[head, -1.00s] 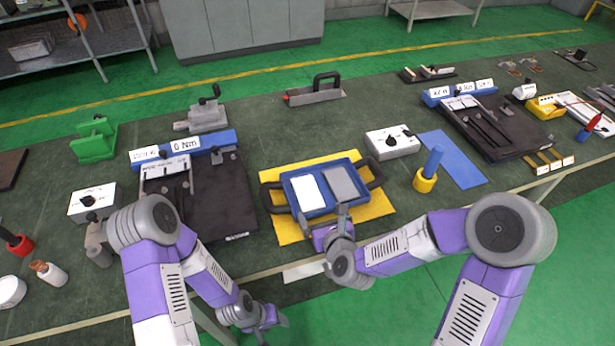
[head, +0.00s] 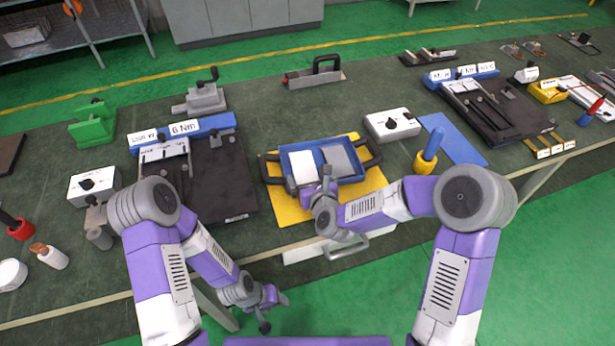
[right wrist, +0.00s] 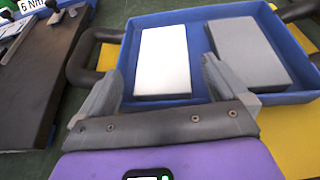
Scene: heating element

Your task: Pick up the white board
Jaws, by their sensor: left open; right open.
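The white board (right wrist: 163,62) lies flat in the left half of a blue tray (right wrist: 190,17), beside a grey board (right wrist: 248,52). In the head view the white board (head: 302,166) is partly covered by my right gripper (head: 327,178). In the right wrist view my right gripper (right wrist: 160,85) is open, its fingers spread at the near end of the white board, not closed on it. My left gripper (head: 275,305) is open and empty, low in front of the table's near edge, away from the tray.
The tray has dark handles at both sides and sits on a yellow mat (head: 290,212). A black fixture board (head: 222,190) stands to the left. A white box with a knob (head: 392,124) and a blue cylinder on a yellow base (head: 427,160) are to the right.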

